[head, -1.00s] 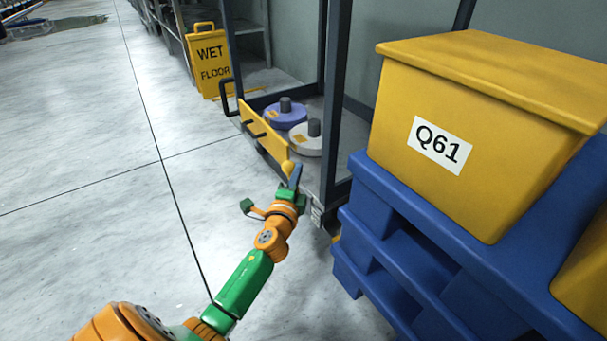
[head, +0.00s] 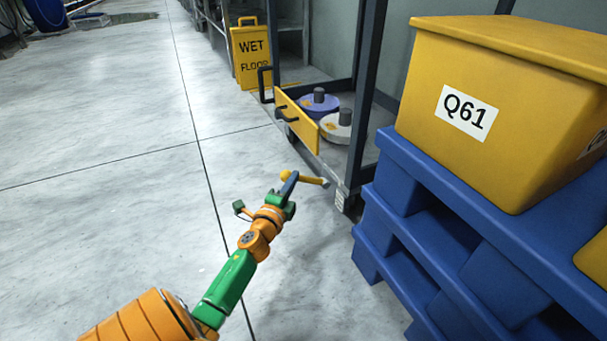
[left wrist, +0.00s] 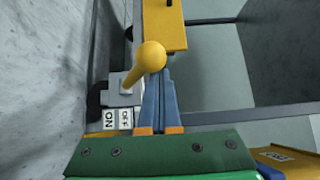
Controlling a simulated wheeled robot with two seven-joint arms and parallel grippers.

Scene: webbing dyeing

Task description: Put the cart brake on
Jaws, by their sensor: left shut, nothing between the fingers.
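The cart (head: 366,100) has a dark upright frame and stands at the upper right of the head view. Its brake lever (head: 310,180) is a yellow rod with a ball knob, sticking out left from the cart's near lower corner. The left wrist view shows the yellow knob (left wrist: 152,55), the grey pivot block (left wrist: 122,96), an ON label (left wrist: 110,120) and an OFF label (left wrist: 125,118). There the rod leans right from the block. My left gripper (head: 292,180) is shut and empty, its blue fingertips (left wrist: 158,80) right by the knob. Whether they touch cannot be told. My right gripper is out of view.
Blue stacked pallets (head: 400,215) with a yellow Q61 bin (head: 510,130) stand close right of the cart. A yellow panel (head: 297,122) and spools (head: 336,132) are on the cart. A wet floor sign (head: 250,62) stands behind. The floor at left is clear.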

